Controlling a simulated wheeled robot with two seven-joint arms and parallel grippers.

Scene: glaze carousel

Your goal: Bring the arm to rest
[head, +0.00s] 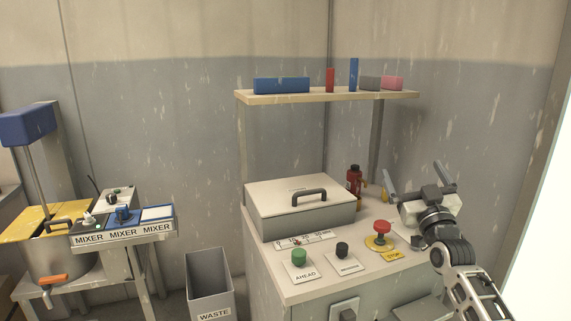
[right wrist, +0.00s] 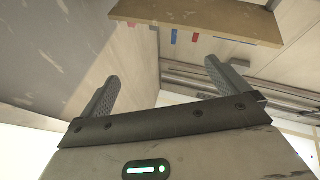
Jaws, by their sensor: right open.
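My right gripper (head: 415,180) is at the right side of the head view, raised over the right part of the cabinet top, above and to the right of the red stop button. Its two fingers are spread apart with nothing between them. In the right wrist view the open fingers (right wrist: 160,85) point toward the wall and the shelf (right wrist: 195,22), which is seen from below. My right arm reaches in from the lower right corner of the head view. My left gripper is not in view.
The cabinet top (head: 310,262) carries a lidded box (head: 285,205), a green button (head: 299,257), a black knob (head: 342,249), a red stop button (head: 382,229) and a dark red bottle (head: 354,178). A shelf (head: 335,96) hangs above. A waste bin (head: 208,278) and mixer stand (head: 125,240) are left.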

